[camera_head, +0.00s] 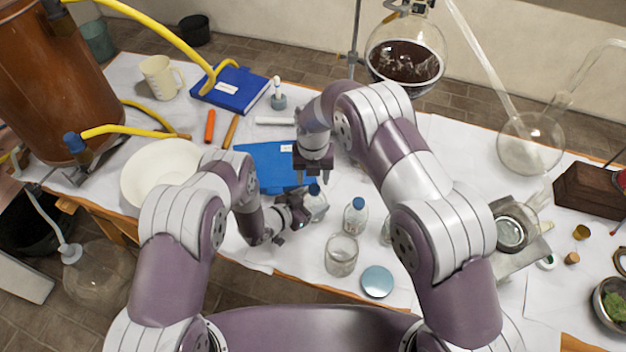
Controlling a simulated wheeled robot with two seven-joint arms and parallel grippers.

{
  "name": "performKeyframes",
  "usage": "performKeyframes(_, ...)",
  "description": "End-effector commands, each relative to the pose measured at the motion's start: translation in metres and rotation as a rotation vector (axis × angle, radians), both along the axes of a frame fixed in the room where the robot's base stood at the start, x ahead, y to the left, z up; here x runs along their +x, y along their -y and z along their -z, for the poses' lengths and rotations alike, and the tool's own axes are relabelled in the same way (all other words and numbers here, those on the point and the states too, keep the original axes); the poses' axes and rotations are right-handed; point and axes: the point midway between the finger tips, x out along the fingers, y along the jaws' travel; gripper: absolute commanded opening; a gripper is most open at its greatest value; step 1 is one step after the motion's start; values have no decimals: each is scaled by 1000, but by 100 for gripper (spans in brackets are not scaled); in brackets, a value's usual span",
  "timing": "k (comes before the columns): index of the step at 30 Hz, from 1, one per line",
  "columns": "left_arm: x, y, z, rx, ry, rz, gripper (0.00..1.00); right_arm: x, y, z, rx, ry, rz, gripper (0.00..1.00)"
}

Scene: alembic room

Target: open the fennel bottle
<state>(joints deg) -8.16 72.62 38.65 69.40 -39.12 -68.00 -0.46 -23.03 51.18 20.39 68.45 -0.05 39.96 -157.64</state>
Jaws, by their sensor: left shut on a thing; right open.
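A small clear bottle (317,207) with a blue cap (314,189) stands near the middle of the table, upright as far as I can see. My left gripper (301,212) is shut on its side from the left. My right gripper (313,177) points down, open, just above and behind the cap in the picture; I cannot tell whether it touches the cap. A second clear bottle (355,218) with a blue cap stands to the right. No label is readable, so I cannot tell by writing which is fennel.
An empty glass jar (341,256) and a light blue disc (377,281) lie near the front edge. A blue folder (262,160) lies behind the grippers. A white bowl (150,174) is left. A round flask (405,55) with dark contents stands at the back.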

Motion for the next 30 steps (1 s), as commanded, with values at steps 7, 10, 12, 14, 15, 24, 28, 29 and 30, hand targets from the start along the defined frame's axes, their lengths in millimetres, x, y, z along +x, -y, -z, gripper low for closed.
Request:
performKeyframes(7,1,0,-1,-1,2,-1,0,7,-1,-17,12,16,392,55)
performKeyframes(10,1,0,-1,-1,2,-1,0,8,0,-23,16,14,793,55)
performKeyframes(12,1,0,-1,-1,2,-1,0,8,0,-26,18,12,1087,55)
performKeyframes(14,1,0,-1,-1,2,-1,0,7,0,-28,21,10,1338,55)
performKeyframes(15,1,0,-1,-1,2,-1,0,7,0,-29,22,8,1506,55)
performKeyframes(24,0,0,-1,-1,2,0,0,4,2,-36,16,-4,2726,55)
performKeyframes(28,0,0,-1,-1,2,0,0,1,3,-35,6,-3,3124,55)
performKeyframes(29,0,0,-1,-1,2,0,0,1,3,-35,-5,3,-3089,55)
performKeyframes(30,0,0,-1,-1,2,0,0,1,3,-35,-5,3,-3009,55)
